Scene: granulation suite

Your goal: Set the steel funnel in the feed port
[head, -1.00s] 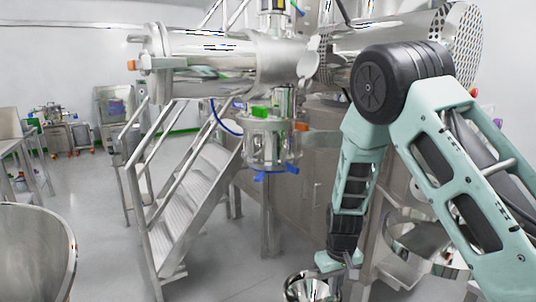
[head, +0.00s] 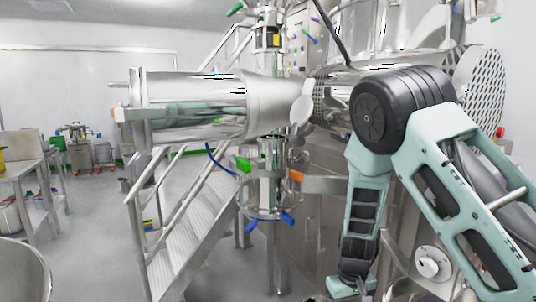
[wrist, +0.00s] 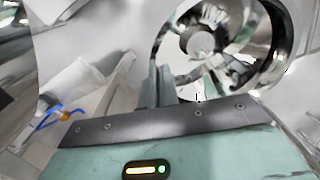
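The steel funnel (wrist: 262,65) is a shiny round piece with a wide rim and a darker hollow middle, at the upper right of the wrist view. My gripper (wrist: 165,80) has its narrow fingers at the near left edge of this rim and appears shut on it. The exact contact is partly hidden. In the head view only my wrist shows at the bottom edge; the fingers and funnel are below the frame. I cannot tell which opening is the feed port.
A horizontal steel cylinder (head: 190,105) crosses the head view. Below it hangs a steel column with blue, green and orange handles (head: 270,217). Metal stairs (head: 190,240) stand left of it. A steel bowl rim (head: 42,272) is at the lower left. Open floor (head: 100,215) lies left of the stairs.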

